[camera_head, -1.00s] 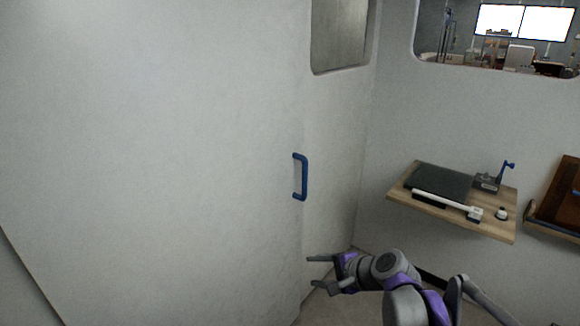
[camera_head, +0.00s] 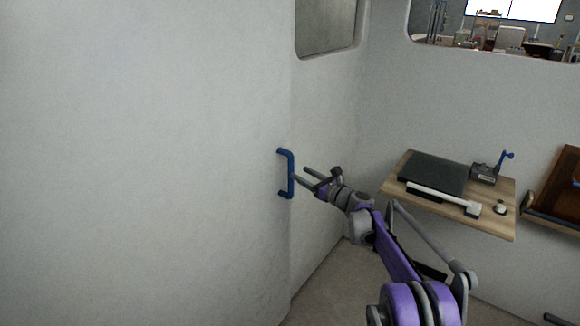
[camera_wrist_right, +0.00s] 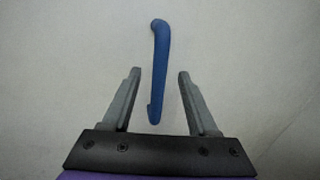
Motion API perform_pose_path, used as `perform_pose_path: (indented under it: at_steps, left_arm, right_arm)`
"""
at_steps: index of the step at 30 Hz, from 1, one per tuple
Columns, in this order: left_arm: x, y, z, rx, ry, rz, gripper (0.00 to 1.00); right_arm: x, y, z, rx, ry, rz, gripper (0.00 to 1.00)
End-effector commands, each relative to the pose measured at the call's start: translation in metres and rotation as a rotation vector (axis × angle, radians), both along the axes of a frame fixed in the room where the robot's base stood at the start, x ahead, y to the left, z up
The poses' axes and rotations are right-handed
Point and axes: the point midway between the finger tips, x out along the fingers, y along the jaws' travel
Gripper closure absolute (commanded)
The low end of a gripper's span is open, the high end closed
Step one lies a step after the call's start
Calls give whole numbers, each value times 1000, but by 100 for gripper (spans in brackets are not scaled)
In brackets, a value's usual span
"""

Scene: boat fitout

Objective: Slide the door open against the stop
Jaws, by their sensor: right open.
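The door (camera_head: 150,160) is a large plain light-grey panel filling the left of the head view. Its blue bar handle (camera_head: 291,173) stands upright near the door's right edge. My right gripper (camera_head: 301,176) is open at the handle, its fingertips pointing left toward it. In the right wrist view, the handle (camera_wrist_right: 157,75) runs up between and beyond the two spread fingers of the right gripper (camera_wrist_right: 158,75), with a gap on each side. Neither finger appears to touch it. No stop can be made out. My left gripper is not in view.
A wooden wall shelf (camera_head: 490,222) at right carries a dark flat device (camera_head: 435,172), a white bar and a small clamp-like tool with a blue lever (camera_head: 487,170). Windows open in the walls above. Clear floor (camera_head: 330,285) shows below my right arm.

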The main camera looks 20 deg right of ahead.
Motion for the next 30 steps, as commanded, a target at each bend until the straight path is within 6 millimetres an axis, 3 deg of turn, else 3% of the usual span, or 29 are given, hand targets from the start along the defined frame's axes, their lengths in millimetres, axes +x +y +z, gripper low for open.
perform_pose_path:
  at_steps: [3,9,22,23,30]
  left_arm:
    - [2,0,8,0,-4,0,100]
    - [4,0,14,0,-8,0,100]
    - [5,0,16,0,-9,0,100]
    - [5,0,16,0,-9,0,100]
    - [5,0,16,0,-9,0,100]
  right_arm:
    - [22,12,2,-1,-2,2,41]
    - [47,24,2,-3,-1,1,41]
    - [57,29,0,-4,-1,0,41]
    - [56,29,0,-4,-1,0,42]
    - [56,29,0,-4,-1,0,86]
